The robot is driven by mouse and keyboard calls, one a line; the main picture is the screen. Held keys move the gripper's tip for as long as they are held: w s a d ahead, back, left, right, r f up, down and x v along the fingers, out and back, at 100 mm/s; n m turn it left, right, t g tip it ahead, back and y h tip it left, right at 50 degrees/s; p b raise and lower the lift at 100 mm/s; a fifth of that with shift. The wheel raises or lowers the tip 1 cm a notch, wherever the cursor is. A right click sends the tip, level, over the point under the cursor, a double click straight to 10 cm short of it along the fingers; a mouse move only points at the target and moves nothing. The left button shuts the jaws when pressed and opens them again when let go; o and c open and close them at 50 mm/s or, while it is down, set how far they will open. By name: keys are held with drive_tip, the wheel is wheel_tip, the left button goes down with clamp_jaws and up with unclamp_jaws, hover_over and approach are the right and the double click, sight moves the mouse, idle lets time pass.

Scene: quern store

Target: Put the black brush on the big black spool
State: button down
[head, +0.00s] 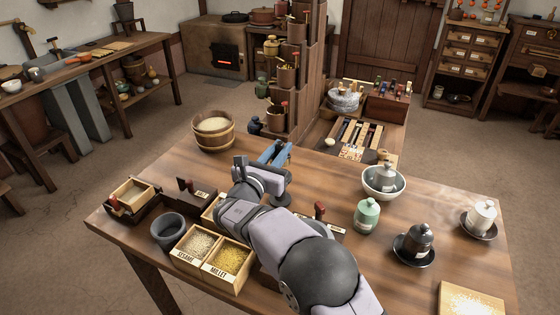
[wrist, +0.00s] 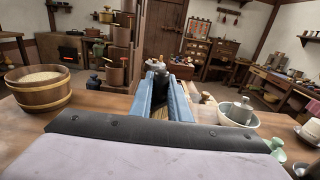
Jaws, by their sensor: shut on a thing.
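In the wrist view my gripper (wrist: 161,92) points away from the camera. I cannot clearly make out the big black spool. A dark round edge (head: 283,198) shows just below my wrist, mostly covered by the arm.
A wooden tub (head: 213,134) stands left of my gripper. A white bowl (head: 384,188) with a grey lidded jar, a green jar (head: 367,216) and a black jar (head: 420,239) stand to the right. Grain boxes (head: 226,262) lie left of the arm. A tall post (head: 300,70) rises beyond.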

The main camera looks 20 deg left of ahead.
drive_tip(key=shift+f, duration=1.85)
drive_tip(key=shift+f, duration=0.1)
drive_tip(key=c, duration=1.7)
unclamp_jaws()
drive_tip(key=shift+o, duration=0.2)
drive_tip(key=shift+r, duration=0.2)
drive_tip(key=s+b, duration=0.1)
drive_tip(key=s, duration=1.1)
drive_tip(key=shift+d, duration=0.1)
